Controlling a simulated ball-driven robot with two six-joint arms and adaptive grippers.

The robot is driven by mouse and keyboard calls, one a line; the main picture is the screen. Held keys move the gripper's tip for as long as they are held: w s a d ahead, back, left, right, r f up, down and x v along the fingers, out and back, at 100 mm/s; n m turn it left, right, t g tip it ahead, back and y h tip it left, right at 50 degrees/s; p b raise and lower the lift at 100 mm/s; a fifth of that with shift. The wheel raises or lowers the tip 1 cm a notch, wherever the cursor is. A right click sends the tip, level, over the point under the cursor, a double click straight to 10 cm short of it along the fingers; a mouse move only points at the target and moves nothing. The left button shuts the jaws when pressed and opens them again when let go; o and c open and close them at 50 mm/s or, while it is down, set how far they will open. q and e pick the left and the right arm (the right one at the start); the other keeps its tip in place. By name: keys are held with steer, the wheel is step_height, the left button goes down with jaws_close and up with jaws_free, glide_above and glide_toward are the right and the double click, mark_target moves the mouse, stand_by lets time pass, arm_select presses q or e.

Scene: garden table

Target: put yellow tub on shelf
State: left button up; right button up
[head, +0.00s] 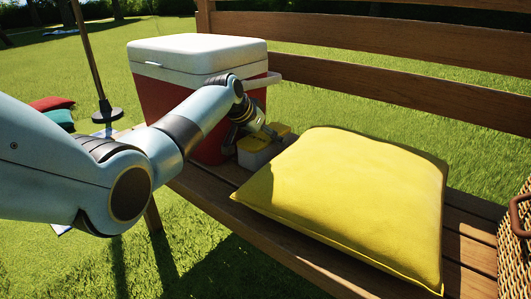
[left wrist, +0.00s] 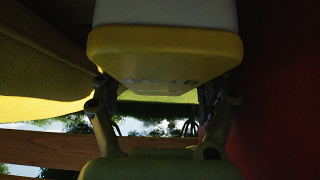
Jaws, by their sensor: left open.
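The yellow tub (head: 256,158), with a pale body and yellow lid, stands on the wooden bench between the cooler and the yellow cushion. My left gripper (head: 247,131) reaches down to it from the left and hides part of it. In the left wrist view the tub's yellow lid (left wrist: 165,48) is close and large. The fingers of my left gripper (left wrist: 160,105) are open, one towards each side of the tub. I cannot tell whether they touch it. No shelf is visible. My right gripper is not in view.
A red cooler with a white lid (head: 197,52) stands just left of the tub. A puffy yellow cushion (head: 350,195) lies close on its right. The bench backrest (head: 380,85) runs behind. A wicker basket (head: 515,245) is at the right edge.

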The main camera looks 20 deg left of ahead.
arm_select(q)
steer(key=shift+r, duration=0.1)
steer(key=shift+c, duration=0.3)
steer(key=c, duration=1.1)
steer(key=shift+c, duration=0.9)
steer(key=shift+r, duration=0.1)
